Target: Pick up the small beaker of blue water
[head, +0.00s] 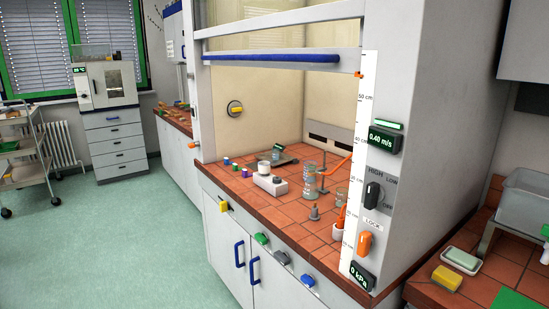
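Inside the open fume hood, a small glass vessel (276,153) with a bluish tint stands at the back left, by a dark flat object. It looks like the small beaker of blue water, but it is too small to be sure. A taller clear glass vessel (309,182) with a faint blue-grey tint stands nearer the middle. Another small glass vessel (341,196) stands at the right, partly hidden by the hood's right post. My gripper is not in view.
The hood's tiled worktop (272,208) also holds a white device (269,184), a metal stand (323,178) and several small coloured-capped containers. The blue-handled sash (270,58) is raised. Green floor (140,235) is clear at the left. A trolley (30,160) stands far left.

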